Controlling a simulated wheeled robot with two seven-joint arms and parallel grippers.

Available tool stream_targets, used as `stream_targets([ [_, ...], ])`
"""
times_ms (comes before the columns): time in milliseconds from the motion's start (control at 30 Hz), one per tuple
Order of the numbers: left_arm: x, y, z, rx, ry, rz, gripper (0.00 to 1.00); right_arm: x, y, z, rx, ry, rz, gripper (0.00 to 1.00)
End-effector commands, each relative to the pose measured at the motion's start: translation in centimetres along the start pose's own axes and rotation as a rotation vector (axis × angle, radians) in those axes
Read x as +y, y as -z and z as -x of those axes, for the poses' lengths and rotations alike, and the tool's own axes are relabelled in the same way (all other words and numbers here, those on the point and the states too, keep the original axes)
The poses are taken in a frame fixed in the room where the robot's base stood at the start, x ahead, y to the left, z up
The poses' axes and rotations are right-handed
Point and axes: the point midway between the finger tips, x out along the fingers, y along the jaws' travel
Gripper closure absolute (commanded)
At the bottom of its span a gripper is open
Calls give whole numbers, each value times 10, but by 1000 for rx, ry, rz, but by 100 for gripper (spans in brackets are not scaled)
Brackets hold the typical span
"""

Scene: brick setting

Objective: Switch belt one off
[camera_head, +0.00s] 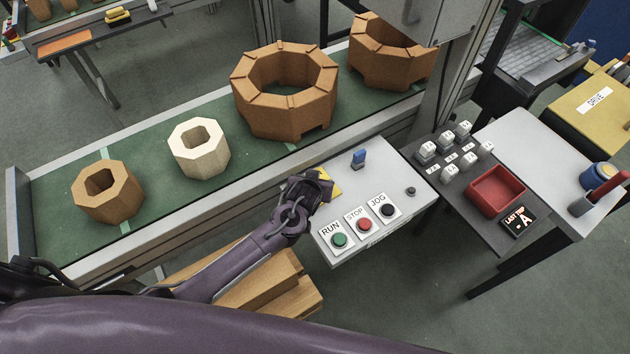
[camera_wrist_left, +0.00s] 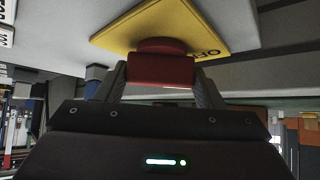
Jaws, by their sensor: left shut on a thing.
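The grey control box (camera_head: 350,243) stands at the near side of the belt (camera_head: 150,190). A yellow plate (camera_head: 326,184) lies at its left end and is partly hidden by my left gripper (camera_head: 312,190). In the left wrist view the yellow plate (camera_wrist_left: 215,25) carries a red switch handle (camera_wrist_left: 160,72) and lettering that looks like OFF. My left gripper (camera_wrist_left: 160,85) is shut on the red handle, with a finger on each side. The handle is hidden by the gripper in the head view. My right gripper is not in view.
The box also bears green RUN (camera_head: 339,240), red STOP (camera_head: 363,225) and black JOG (camera_head: 387,210) buttons and a blue lever (camera_head: 358,158). Several octagonal rings, one of them pale (camera_head: 199,149), stand on the belt. A dark stand holds a red tray (camera_head: 497,190) right of the box.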

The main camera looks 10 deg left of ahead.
Motion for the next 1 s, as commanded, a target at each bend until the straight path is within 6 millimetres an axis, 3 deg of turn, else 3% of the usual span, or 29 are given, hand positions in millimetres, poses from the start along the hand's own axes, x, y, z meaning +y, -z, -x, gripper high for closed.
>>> stream_targets([
  [100,-1,0,0,-1,2,2,61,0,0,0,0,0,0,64],
  [133,-1,0,0,-1,2,2,34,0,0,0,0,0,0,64],
  [267,-1,0,0,-1,1,2,17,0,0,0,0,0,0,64],
  [667,0,0,6,0,0,1,16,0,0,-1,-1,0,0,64],
  [1000,0,-1,53,-1,-1,2,16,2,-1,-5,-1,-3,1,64],
])
